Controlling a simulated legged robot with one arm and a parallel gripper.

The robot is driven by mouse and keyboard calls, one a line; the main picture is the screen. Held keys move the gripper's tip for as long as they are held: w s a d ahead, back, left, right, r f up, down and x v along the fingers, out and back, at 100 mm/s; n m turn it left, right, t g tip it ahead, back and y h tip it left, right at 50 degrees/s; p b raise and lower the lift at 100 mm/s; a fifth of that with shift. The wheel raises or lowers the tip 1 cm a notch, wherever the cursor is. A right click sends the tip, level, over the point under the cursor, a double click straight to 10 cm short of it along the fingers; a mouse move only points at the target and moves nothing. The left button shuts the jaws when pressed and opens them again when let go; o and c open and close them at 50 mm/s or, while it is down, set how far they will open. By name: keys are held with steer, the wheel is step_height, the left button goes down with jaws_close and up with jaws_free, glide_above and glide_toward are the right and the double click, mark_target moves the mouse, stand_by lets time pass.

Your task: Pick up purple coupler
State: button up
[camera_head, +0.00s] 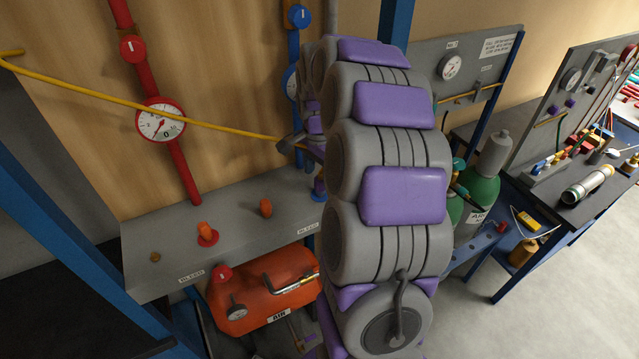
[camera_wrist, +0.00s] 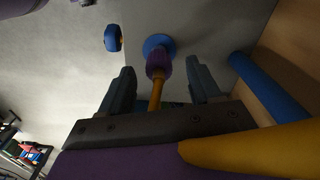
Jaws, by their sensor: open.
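In the wrist view, the purple coupler (camera_wrist: 157,63) is a short ribbed purple piece on a round blue base, with an orange-yellow stem pointing toward me. My gripper (camera_wrist: 160,80) is open, with one dark finger on each side of the coupler and stem. Neither finger visibly touches it; the exact depth between them is hard to tell. In the head view, a small purple and blue piece (camera_head: 318,188), which seems to be the coupler, shows at the left edge of my grey and purple arm. My arm hides most of the gripper there.
A grey bench (camera_head: 180,255) carries orange fittings (camera_head: 265,208) left of my arm. A yellow hose (camera_head: 90,97) stretches across toward my arm. A red pipe with a gauge (camera_head: 160,122) stands behind. Green cylinders (camera_head: 480,190) stand right of my arm. In the wrist view, a blue bar (camera_wrist: 265,90) lies right.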

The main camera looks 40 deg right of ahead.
mark_target(320, 173)
step_height(320, 173, down, 2)
steer(key=shift+s+a+f, duration=0.1)
steer(key=shift+f, duration=0.45)
steer(key=shift+d, duration=0.6)
steer(key=shift+c, duration=0.7)
steer(key=shift+a, duration=0.4)
steer(key=c, duration=0.6)
jaws_close()
